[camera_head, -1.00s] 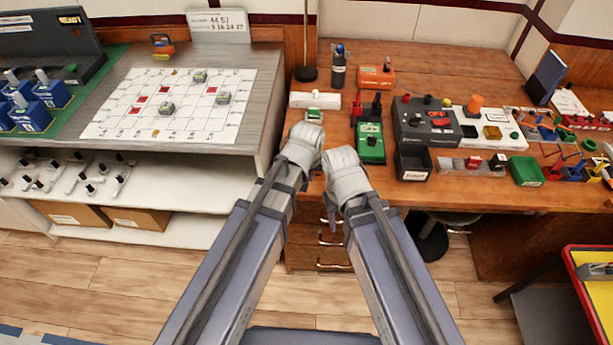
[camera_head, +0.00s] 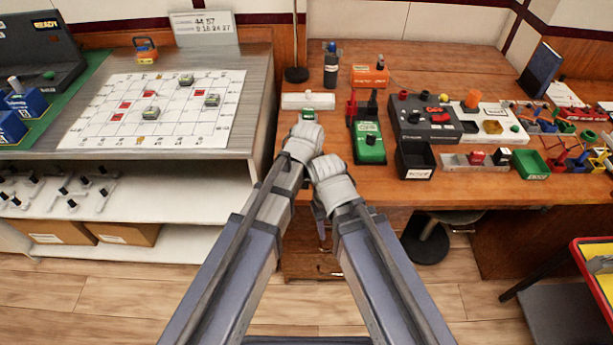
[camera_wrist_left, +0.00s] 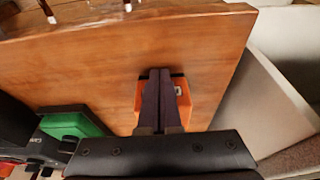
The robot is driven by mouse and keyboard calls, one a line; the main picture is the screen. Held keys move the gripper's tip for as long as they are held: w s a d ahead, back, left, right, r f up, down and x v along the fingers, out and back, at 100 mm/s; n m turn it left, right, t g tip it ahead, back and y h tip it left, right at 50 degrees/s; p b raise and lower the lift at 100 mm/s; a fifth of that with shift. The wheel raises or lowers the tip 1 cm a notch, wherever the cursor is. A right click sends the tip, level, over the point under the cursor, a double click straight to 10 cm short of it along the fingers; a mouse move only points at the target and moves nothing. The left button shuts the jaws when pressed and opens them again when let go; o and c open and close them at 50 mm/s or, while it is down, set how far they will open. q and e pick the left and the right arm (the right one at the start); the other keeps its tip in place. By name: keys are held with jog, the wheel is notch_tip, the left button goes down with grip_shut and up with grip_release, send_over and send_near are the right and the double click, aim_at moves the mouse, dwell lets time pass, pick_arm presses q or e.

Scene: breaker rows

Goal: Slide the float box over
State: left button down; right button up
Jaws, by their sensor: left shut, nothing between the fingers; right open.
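My left gripper (camera_head: 303,137) is over the front left part of the wooden desk; the head view shows its back. In the left wrist view its dark fingers (camera_wrist_left: 160,76) are together, with nothing between them. An orange box (camera_wrist_left: 184,103) with a pale mark lies on the desk behind the fingers, partly hidden by them. I cannot tell whether they touch it. My right gripper (camera_head: 328,168) is beside the left one at the desk's front edge; its fingertips are hidden. No readable label tells me which thing is the float box.
A green device (camera_head: 368,142) stands right of my grippers; its green part shows in the left wrist view (camera_wrist_left: 72,124). A white bar (camera_head: 307,100) lies behind them. A black bin (camera_head: 415,160) and other devices fill the right. A shelf unit (camera_head: 150,201) stands left.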

pick_arm(q)
jog(key=w, duration=1.6)
jog(key=shift+w, duration=0.1)
jog(key=shift+s, duration=0.25)
jog(key=shift+s, duration=0.55)
jog(key=shift+s+a, duration=0.1)
jog(key=shift+s, duration=1.15)
jog(key=p+v, duration=1)
jog(key=s+a+m+g, duration=0.1)
jog(key=s+a+m, duration=0.1)
jog(key=s, duration=1.1)
jog(key=s+a+m+g+y, duration=0.1)
jog(key=s+a+g, duration=0.1)
jog(key=s, duration=1.2)
jog(key=shift+a+f+m+g, duration=0.25)
jog(key=shift+m+g, duration=0.05)
jog(key=shift+m, duration=0.1)
pick_arm(e)
notch_tip(320, 180, up, 10)
jog(key=d, duration=0.1)
jog(key=shift+s, duration=0.3)
